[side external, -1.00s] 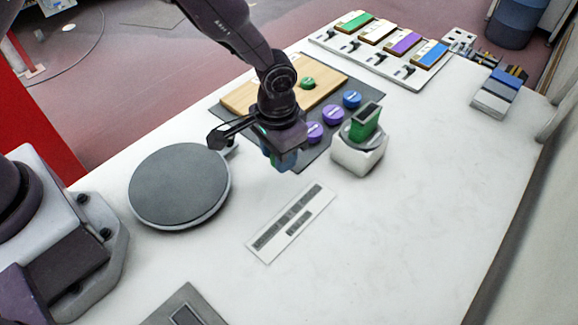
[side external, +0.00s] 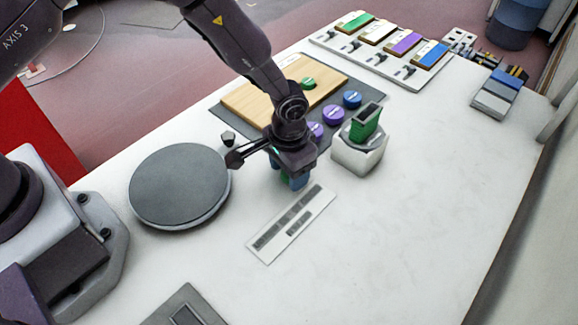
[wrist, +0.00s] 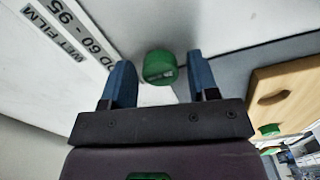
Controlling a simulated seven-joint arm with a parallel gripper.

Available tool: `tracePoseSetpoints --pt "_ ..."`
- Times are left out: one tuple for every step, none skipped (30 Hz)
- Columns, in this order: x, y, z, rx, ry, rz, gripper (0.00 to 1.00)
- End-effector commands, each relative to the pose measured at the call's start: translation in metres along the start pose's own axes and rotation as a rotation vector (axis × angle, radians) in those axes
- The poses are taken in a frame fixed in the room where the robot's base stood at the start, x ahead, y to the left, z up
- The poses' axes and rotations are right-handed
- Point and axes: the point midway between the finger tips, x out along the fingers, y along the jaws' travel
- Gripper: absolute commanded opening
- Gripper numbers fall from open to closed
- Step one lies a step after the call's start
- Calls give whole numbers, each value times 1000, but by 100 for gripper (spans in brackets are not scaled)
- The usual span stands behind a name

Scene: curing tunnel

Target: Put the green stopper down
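The green stopper (wrist: 160,68) shows in the wrist view between the two blue fingers of my gripper (wrist: 161,75), with a narrow gap on each side of it. My gripper is open around it. In the side view my gripper (side external: 291,182) is low over the white table, between the dark mat and the printed strip, and only a sliver of green (side external: 284,179) shows between the fingers. Whether the stopper's underside touches the table is hidden.
The printed strip (side external: 291,224) lies in front, the round grey plate (side external: 180,185) to the left. A white block (side external: 358,155) with a green-handled piece stands close right. Purple and blue caps (side external: 352,99) and a wooden board (side external: 250,97) are behind.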

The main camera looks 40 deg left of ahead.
Motion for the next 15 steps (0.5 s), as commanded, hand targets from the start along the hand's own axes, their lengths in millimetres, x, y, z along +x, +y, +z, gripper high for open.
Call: tracePoseSetpoints --pt "0 0 0 0 0 0 60" --pt "0 0 0 0 0 0 60" --pt "0 0 0 0 0 0 60" --pt "0 0 0 0 0 0 60" --pt "0 0 0 0 0 0 60" --pt "0 0 0 0 0 0 60" --pt "0 0 0 0 0 0 60" --pt "-1 0 0 0 1 0 60" --pt "-2 0 0 0 1 0 60" --pt "-4 0 0 0 2 1 60" --pt "-6 0 -1 0 3 1 60" --pt "-10 0 -1 0 4 1 60" --pt "-14 0 -1 0 4 1 60" --pt "-19 0 -1 0 5 1 60" --pt "-26 0 -1 0 4 1 60"
